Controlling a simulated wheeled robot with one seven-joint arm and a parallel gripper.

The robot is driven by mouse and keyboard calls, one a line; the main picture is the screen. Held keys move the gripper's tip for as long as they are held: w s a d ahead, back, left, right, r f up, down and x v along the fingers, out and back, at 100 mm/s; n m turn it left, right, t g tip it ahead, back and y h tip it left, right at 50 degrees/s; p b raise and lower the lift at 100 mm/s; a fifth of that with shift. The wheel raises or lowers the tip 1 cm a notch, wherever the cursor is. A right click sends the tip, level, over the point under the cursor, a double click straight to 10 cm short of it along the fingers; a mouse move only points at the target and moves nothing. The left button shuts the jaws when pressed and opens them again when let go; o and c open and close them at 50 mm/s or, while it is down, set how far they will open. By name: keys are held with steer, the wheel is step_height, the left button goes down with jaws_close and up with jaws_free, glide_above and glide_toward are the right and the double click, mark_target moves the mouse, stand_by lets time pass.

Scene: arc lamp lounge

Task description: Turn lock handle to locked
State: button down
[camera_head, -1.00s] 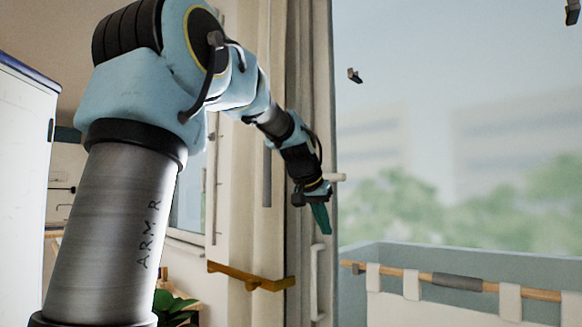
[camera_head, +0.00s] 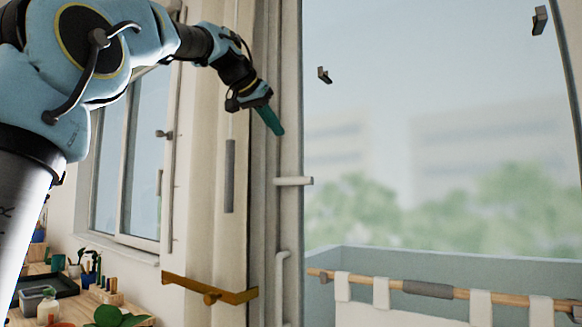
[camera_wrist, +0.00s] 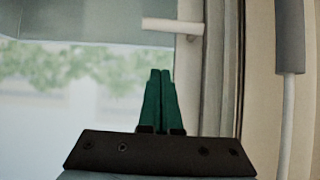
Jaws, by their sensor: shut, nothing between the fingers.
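A short white lever handle (camera_head: 294,181) sticks out horizontally to the right on the pale frame of the large window door; I take it as the lock handle. In the wrist view the lever (camera_wrist: 172,25) is near the top, beyond my fingertips. My gripper (camera_head: 276,127), with green fingers, is above the lever and slightly left in the head view, pointing down and right. Its fingers (camera_wrist: 160,72) are shut together with nothing between them. A clear gap shows between the fingertips and the lever. No lock markings are readable.
A white vertical pull handle (camera_head: 282,285) is below the lever. A brass-coloured bar (camera_head: 210,289) crosses low at left. A wooden rail (camera_head: 440,288) with white cloth spans the lower right. A grey rod grip (camera_head: 229,176) hangs left of the lever.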

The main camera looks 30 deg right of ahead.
steer(key=p, duration=0.3)
glide_above(298, 182)
steer(key=s+a, duration=0.2)
steer(key=a, duration=0.1)
step_height(298, 182, down, 5)
steer(key=shift+w+d+f, duration=0.2)
steer(key=shift+d+f, duration=0.1)
steer(key=shift+f, duration=0.45)
steer(key=shift+w+d+f, duration=0.25)
steer(key=shift+d+f, duration=0.05)
steer(key=shift+f, duration=0.5)
steer(key=shift+w+d+f, duration=0.2)
steer(key=shift+d+f, duration=0.1)
steer(key=shift+f, duration=0.45)
steer(key=shift+f, duration=0.1)
